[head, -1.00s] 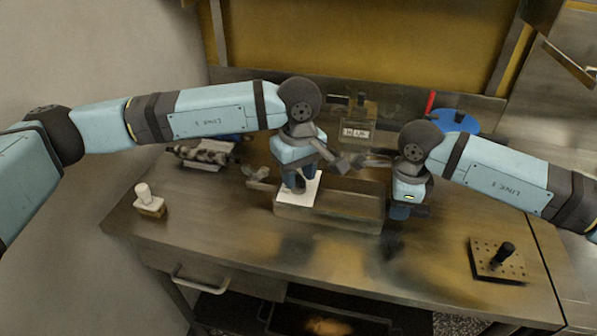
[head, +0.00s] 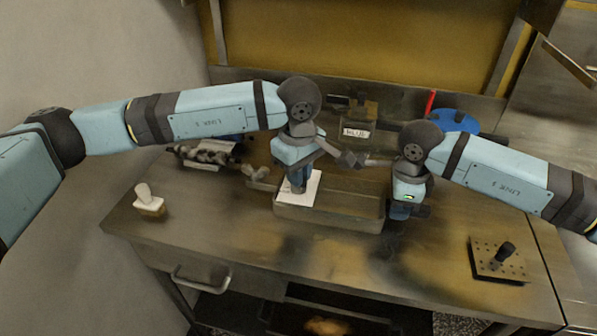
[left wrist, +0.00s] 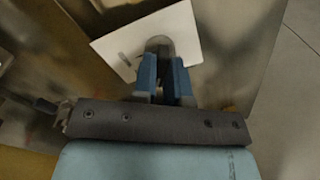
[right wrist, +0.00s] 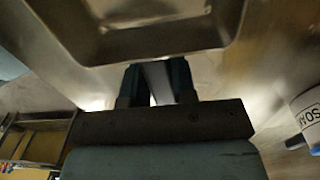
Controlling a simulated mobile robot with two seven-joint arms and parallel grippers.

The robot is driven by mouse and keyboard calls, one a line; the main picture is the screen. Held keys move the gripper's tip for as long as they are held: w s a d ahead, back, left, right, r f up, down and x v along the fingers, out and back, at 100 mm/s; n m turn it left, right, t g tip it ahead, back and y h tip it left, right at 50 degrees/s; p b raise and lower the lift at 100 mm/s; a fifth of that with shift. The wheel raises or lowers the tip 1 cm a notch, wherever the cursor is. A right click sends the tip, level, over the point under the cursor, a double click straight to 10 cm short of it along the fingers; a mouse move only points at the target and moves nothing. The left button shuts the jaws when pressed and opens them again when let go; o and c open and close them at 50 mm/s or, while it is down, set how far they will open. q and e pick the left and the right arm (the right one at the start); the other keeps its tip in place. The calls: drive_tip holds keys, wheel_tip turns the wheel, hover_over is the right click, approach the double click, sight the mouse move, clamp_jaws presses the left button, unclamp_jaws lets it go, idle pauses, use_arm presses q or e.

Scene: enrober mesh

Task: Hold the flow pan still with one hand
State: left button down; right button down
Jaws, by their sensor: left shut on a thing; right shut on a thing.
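The flow pan (head: 335,216), a shallow rectangular metal tray, sits on the steel bench in the head view. My right gripper (head: 402,211) is at the pan's right end, shut on a pale grey strip (right wrist: 157,80) beside the pan wall; the strip looks like the pan's handle. My left gripper (head: 297,188) is over the pan's left end. It is shut on a rounded grey handle (left wrist: 160,46) on a white flat plate (left wrist: 120,48). The plate's lower edge is partly hidden.
A white-handled block (head: 149,206) stands at the bench's left. A perforated block with a black knob (head: 497,261) is at the right. A blue round thing (head: 455,121) and a labelled box (head: 358,120) are behind. The front bench is clear.

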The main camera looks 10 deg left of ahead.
use_arm(q)
drive_tip(key=n, duration=0.6)
drive_tip(key=shift+n, duration=0.3)
drive_tip(key=shift+r, duration=0.1)
idle(0.4)
drive_tip(key=c, duration=1.2)
unclamp_jaws()
drive_tip(key=shift+o, duration=0.2)
wheel_tip(320, 180, up, 12)
use_arm(e)
drive_tip(key=c, duration=0.8)
unclamp_jaws()
drive_tip(key=shift+c, duration=0.2)
